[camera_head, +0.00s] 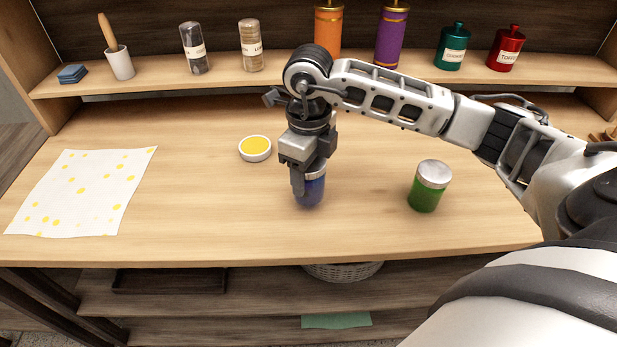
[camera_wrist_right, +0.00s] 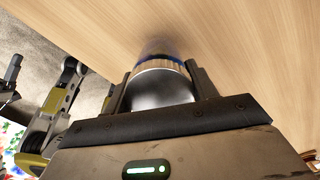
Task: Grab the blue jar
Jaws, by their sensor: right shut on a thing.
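The blue jar (camera_head: 311,192) has a silver lid and stands upright on the wooden table, near its front middle. My right gripper (camera_head: 307,182) points down from above and is shut on the jar. In the right wrist view the silver lid (camera_wrist_right: 162,88) sits between the two fingers (camera_wrist_right: 155,92), with a thin blue band showing beyond it. The fingers hide part of the jar in the head view. Its base appears at the table top; I cannot tell any small gap. My left gripper is not in the head view.
A green jar (camera_head: 425,190) with a silver lid stands to the right. A small white bowl of yellow (camera_head: 255,148) is behind left. A yellow-dotted cloth (camera_head: 82,190) lies at left. A shelf (camera_head: 160,77) behind holds shakers, bottles and canisters. The table's front middle is clear.

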